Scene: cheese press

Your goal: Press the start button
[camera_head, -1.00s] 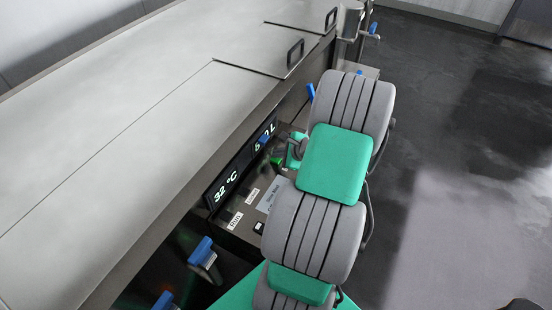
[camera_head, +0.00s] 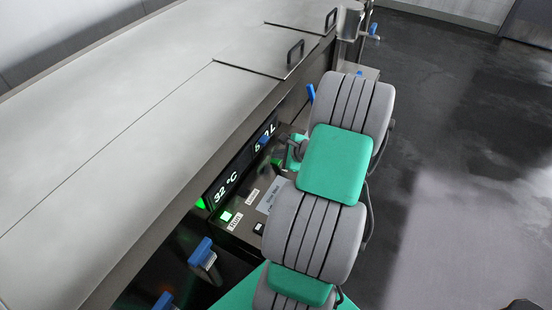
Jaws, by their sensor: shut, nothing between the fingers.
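The control panel (camera_head: 237,231) is a dark ledge on the machine's front, below a slanted black display (camera_head: 226,183) that reads 32 °C and a partly covered litre figure. A small square button (camera_head: 225,216) at the panel's near left end glows green, and a green glow shows on the display edge beside it. I cannot read which button is the start button. My gripper (camera_head: 284,150) is at the far end of the panel, partly hidden by my arm. It is shut and empty. Whether it touches a button there is hidden.
A large steel tank with a flat lid (camera_head: 120,130) fills the left. Black lid handles (camera_head: 295,52) stand up at its far end. Blue valve handles (camera_head: 201,250) stick out below and beyond the panel. The floor (camera_head: 465,200) on the right is clear.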

